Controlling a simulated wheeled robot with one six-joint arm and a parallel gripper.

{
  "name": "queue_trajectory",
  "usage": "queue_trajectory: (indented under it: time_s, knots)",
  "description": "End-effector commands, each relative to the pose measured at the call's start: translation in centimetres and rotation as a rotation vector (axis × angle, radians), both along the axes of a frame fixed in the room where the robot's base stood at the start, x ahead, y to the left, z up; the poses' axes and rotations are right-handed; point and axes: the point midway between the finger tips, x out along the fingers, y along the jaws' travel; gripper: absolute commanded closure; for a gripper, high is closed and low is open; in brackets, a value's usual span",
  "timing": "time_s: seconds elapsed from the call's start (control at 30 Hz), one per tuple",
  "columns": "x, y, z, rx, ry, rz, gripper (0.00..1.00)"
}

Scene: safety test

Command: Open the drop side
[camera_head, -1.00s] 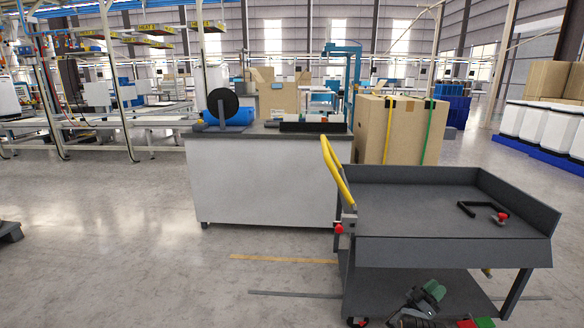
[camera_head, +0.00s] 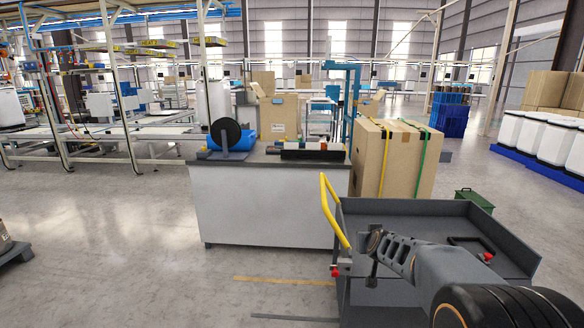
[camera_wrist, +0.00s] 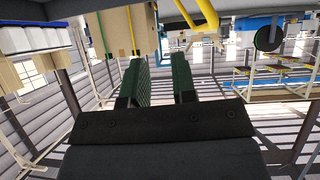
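A grey cart (camera_head: 375,210) with low walls stands at the lower right of the head view. Its yellow handle (camera_head: 333,209) rises at the left end. A red knob (camera_head: 335,271) sits at the cart's near left corner, below the handle. My arm crosses in front of the cart and hides most of its near side panel. My gripper (camera_wrist: 160,62) is open in the wrist view, with a clear gap between its two green fingers and nothing seen between them. In the head view it is near the cart's near left corner. The yellow handle (camera_wrist: 206,12) shows beyond the fingers; contact cannot be told.
A black bracket-like part (camera_head: 468,243) lies on the cart's deck. A workbench (camera_head: 270,205) stands behind to the left, with a tall cardboard box (camera_head: 370,165) beside it. A green box (camera_head: 475,200) is on the floor beyond the cart. Floor at left is free.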

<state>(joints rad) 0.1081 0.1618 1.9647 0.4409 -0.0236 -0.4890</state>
Motion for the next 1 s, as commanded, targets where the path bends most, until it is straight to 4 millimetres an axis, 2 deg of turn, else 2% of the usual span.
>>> queue_trajectory:
  time_s: [0.03,0.13,0.3,0.4,0.5,0.6,0.7,1.0]
  knots:
    - [-2.9,1.6,3.2,0.025,0.063,0.031,0.75]
    - [-8.8,3.8,5.2,0.055,0.213,0.062,0.75]
    - [-18.2,6.2,7.1,0.084,0.438,0.101,0.75]
    - [-22.6,6.8,7.6,0.088,0.544,0.102,0.75]
    - [-26.0,7.0,7.8,0.085,0.624,0.097,0.75]
    - [-28.2,7.0,7.7,0.081,0.676,0.091,0.75]
    - [-29.4,6.4,7.6,0.079,0.707,0.086,0.75]
    - [-29.8,6.3,7.5,0.078,0.719,0.082,0.75]
